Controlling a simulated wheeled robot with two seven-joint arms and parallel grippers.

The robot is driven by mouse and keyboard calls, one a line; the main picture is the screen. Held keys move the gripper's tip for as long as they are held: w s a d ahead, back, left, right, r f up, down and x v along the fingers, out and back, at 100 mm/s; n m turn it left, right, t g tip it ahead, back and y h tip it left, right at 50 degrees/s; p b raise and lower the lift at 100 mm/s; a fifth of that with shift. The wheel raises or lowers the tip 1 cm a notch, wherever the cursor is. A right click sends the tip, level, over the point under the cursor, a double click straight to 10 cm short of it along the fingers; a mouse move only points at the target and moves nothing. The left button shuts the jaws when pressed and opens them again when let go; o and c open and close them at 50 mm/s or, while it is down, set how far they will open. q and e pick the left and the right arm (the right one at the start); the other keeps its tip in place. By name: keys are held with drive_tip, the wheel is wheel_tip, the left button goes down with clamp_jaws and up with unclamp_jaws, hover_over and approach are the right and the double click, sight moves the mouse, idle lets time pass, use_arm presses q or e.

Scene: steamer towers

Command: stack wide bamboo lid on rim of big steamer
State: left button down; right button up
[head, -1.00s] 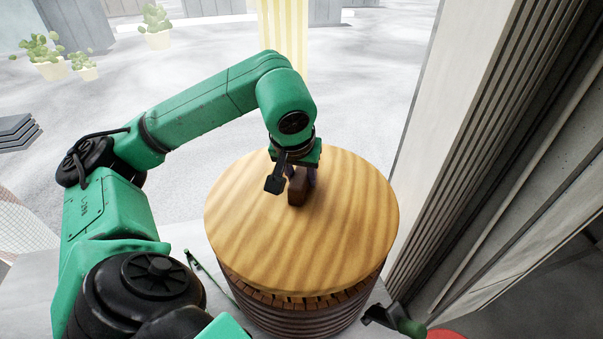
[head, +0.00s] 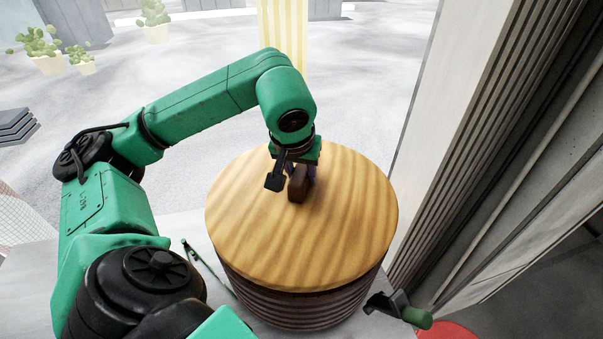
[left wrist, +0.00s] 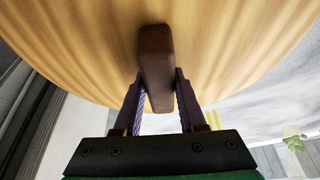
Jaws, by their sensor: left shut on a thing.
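The wide bamboo lid (head: 255,235) is a round, striped light-wood disc with a dark brown block handle (head: 298,185). My left gripper (head: 290,178) is shut on that handle from above. In the left wrist view its two fingers (left wrist: 160,100) stand on either side of the handle (left wrist: 155,60), below the lid (left wrist: 75,50). The big steamer (head: 300,307), dark and ribbed, stands directly under the lid, and the lid covers its top. The lid looks level and centred on it; the rim is hidden, so contact cannot be made out.
A grey panelled wall (head: 455,150) rises close on the right. A dark item with a green end (head: 410,313) lies right of the steamer, near a red round thing (head: 452,331). A thin green item (head: 205,268) lies left. Potted plants (head: 42,50) stand far back.

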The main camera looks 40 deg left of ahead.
idle(0.4)
use_arm(q)
drive_tip(key=shift+f, duration=0.1)
drive_tip(key=shift+f+b, duration=1.2)
drive_tip(key=shift+f, duration=0.1)
idle(0.4)
drive_tip(key=c, duration=0.5)
unclamp_jaws()
drive_tip(key=shift+o, duration=0.5)
drive_tip(key=shift+s, duration=0.1)
